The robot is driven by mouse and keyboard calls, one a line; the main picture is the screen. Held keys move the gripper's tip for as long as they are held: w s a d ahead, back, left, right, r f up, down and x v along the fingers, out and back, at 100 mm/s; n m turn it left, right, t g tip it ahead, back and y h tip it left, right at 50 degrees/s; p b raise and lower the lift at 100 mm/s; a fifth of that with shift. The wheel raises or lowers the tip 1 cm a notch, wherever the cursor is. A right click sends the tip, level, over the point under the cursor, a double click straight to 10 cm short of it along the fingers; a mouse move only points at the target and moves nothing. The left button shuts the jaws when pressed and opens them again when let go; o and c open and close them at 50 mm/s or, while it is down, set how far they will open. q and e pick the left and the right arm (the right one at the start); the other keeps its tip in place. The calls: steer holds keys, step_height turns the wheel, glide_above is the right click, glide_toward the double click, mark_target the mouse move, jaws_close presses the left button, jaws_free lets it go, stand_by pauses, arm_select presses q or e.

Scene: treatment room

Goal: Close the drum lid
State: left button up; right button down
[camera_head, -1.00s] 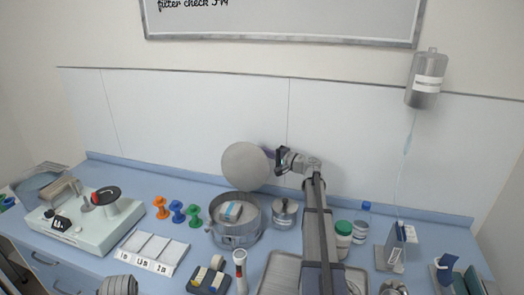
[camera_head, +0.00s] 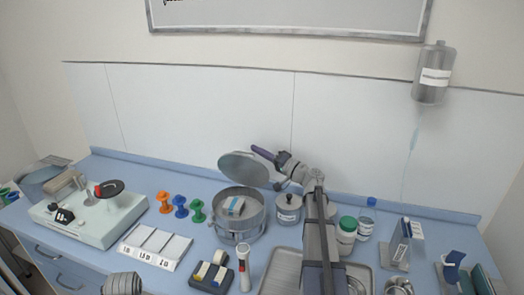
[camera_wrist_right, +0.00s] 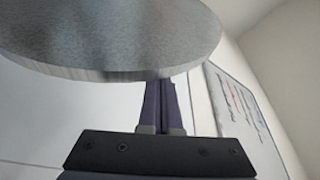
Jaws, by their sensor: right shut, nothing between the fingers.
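The drum (camera_head: 238,222) is a round grey metal container on the blue counter, with a pale packet with a blue band (camera_head: 233,206) inside. Its round lid (camera_head: 243,168) stands tilted above the drum's back rim, partly open. My right gripper (camera_head: 262,153) is at the lid's upper right edge, behind it, with purple fingers shut and empty. In the right wrist view the lid (camera_wrist_right: 115,35) fills the top and the shut fingers (camera_wrist_right: 160,100) reach up to its edge; their tips are hidden behind it. My left gripper is not identifiable; a ribbed grey part shows at the bottom left.
A small lidded metal pot (camera_head: 287,208) stands right of the drum, close to my right arm. Orange, blue and green spools (camera_head: 181,206) stand to the left. A white-capped tube (camera_head: 243,266) and a dark block (camera_head: 211,277) are in front.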

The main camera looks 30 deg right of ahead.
steer(key=shift+s+a+f+n+g+y+b, duration=0.4)
steer(key=shift+s+a+f+n+y+b, duration=0.8)
steer(key=shift+s+a+f+n+b, duration=1.1)
steer(key=shift+s+a+f+n+g+y+b, duration=0.4)
steer(key=shift+s+a+f+n+y+b, duration=1)
steer(key=shift+n+b, duration=1.8)
steer(key=shift+s+a+f+n+g+y+b, duration=0.4)
steer(key=shift+s+a+f+n+y+b, duration=0.8)
steer(key=shift+a+f+n+b, duration=1.6)
steer(key=shift+s+d+r+n+p, duration=0.25)
steer(key=shift+d+r+n+p, duration=0.25)
steer(key=shift+n+p, duration=0.15)
steer(key=shift+a+r+p, duration=0.1)
steer(key=shift+r+p, duration=0.4)
steer(key=shift+p, duration=0.05)
steer(key=s+d, duration=0.6)
steer(key=s, duration=0.1)
steer(key=shift+s+d, duration=0.15)
